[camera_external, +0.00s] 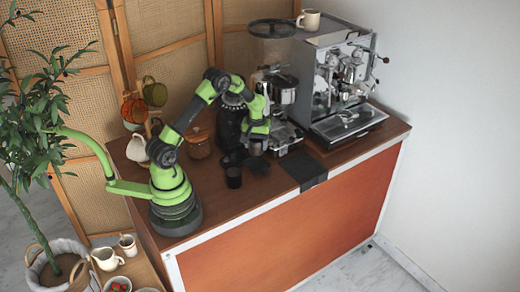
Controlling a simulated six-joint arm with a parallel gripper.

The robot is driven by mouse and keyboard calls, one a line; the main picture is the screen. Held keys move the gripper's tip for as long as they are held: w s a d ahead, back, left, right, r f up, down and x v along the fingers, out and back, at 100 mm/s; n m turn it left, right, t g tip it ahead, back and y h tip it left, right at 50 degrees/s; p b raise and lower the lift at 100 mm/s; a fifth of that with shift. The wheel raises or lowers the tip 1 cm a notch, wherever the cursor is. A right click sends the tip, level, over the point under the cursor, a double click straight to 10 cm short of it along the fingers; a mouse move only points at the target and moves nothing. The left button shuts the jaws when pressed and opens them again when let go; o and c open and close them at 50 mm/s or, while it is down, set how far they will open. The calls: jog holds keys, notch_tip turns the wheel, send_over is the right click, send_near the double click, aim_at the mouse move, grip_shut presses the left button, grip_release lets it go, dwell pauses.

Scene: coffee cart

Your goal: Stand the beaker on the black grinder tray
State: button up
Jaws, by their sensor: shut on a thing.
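My green gripper (257,136) points down over the counter, left of the grinder. It is shut on a small dark grey vessel, which I take for the beaker (256,147). The beaker looks upright, but the picture is too small to show whether its base touches anything. The grinder (281,90) stands just right of my gripper, with its black tray (288,138) low at its foot. The beaker is to the left of this tray and apart from it. My gripper's fingers partly hide the beaker.
A black mat (303,169) hangs over the front edge. The espresso machine (343,85) stands at right with a mug (309,19) on top. A lidded jar (199,145) and white jug (137,148) are at left.

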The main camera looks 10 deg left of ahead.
jog(key=shift+f, duration=2.8)
jog(key=o, duration=1)
jog(key=shift+f, duration=0.1)
jog(key=shift+c, duration=0.2)
